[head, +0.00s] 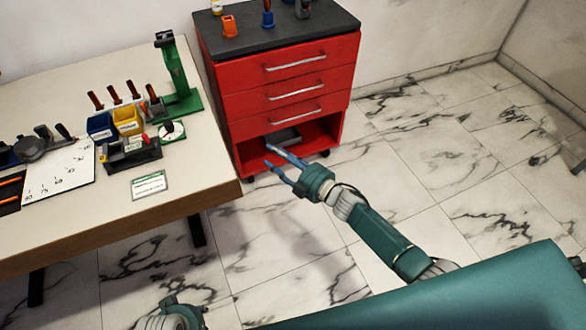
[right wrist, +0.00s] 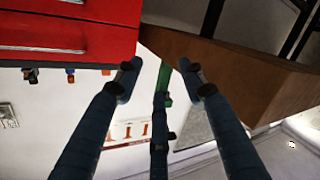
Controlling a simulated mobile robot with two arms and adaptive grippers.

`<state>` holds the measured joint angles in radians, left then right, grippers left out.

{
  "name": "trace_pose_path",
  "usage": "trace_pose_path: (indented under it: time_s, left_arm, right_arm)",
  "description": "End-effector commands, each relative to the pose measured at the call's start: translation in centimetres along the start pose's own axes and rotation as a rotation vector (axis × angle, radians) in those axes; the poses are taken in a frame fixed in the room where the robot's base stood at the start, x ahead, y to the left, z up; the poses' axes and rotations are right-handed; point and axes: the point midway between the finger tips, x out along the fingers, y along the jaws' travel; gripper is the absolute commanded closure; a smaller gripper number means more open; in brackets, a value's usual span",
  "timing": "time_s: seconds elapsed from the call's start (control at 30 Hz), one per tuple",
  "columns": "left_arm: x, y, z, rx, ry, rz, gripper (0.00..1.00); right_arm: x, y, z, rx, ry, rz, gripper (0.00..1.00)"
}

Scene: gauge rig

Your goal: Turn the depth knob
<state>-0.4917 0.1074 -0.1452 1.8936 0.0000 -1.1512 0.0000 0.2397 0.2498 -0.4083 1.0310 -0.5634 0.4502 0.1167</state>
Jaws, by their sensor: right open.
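A green stand (head: 178,85) with an upright post is at the table's back right corner. A white round dial (head: 172,131) lies in front of it, beside a small black device (head: 131,154). I cannot tell which part is the depth knob. My right gripper (head: 268,156) is open and empty, right of the table edge, in front of the red cabinet and apart from the rig. Its spread fingers also show in the right wrist view (right wrist: 160,76). A teal and white part of my left arm shows at the bottom edge; its fingers do not show.
A red drawer cabinet (head: 290,75) stands behind my right gripper, its lower shelf open. The table (head: 205,180) holds blue (head: 101,126) and yellow (head: 127,121) bins, a marked white sheet (head: 62,172) and a label card (head: 149,186). The marble floor on the right is clear.

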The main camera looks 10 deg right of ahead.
Motion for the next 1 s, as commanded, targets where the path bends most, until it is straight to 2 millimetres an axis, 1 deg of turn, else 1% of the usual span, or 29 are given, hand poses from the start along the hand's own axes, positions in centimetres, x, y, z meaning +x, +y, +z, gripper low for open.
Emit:
trace_pose_path:
  time_s: [0.03, 0.2, 0.4, 1.0]
  left_arm:
    - [-0.4, 0.0, -0.1, 0.000, 0.000, 0.000, 0.68]
    - [-0.8, 0.0, -0.2, 0.000, 0.000, 0.000, 0.68]
    - [-1.0, 0.0, -0.2, 0.000, 0.000, 0.000, 0.68]
    - [-0.9, 0.0, -0.2, 0.000, 0.000, 0.000, 0.68]
  right_arm:
    - [-0.4, -0.3, 0.6, 0.017, -0.022, 0.000, 0.60]
    - [-1.4, -1.4, 2.4, 0.059, -0.080, 0.001, 0.60]
    - [-2.1, -2.0, 3.5, 0.084, -0.115, 0.004, 0.60]
    - [-2.2, -2.2, 3.8, 0.088, -0.123, 0.003, 0.60]
